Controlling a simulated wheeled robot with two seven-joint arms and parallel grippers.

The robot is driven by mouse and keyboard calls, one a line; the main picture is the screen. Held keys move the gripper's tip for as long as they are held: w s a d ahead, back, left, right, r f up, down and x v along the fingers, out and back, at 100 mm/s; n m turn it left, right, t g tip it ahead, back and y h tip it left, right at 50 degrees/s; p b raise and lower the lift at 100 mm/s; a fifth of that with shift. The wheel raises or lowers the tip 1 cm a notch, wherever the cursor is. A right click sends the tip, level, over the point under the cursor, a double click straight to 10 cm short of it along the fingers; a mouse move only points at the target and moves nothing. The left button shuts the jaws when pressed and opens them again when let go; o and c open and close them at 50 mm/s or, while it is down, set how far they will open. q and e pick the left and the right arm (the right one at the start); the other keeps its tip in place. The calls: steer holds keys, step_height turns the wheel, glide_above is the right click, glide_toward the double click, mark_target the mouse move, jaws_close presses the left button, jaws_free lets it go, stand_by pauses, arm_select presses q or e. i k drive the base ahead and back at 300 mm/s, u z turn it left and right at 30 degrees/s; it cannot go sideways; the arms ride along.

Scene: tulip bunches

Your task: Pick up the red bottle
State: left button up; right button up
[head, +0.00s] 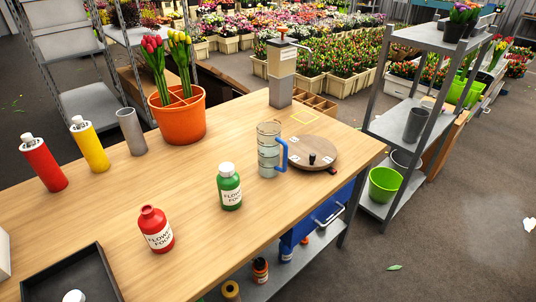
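A red cylinder-shaped can (43,163) with a white top stands at the table's left side. Neither of my grippers is in view.
An orange pot (181,116) with tulips, a yellow can (89,145) and a grey cylinder (131,132) stand at the back left. A clear jug (268,150) and a round wooden board (304,153) are right. A black tray (74,279) lies front left. Table between the bottles is clear.

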mark_target(155, 227)
steer(key=z, duration=1.25)
steer(key=i, duration=0.95)
steer(key=u, duration=2.7)
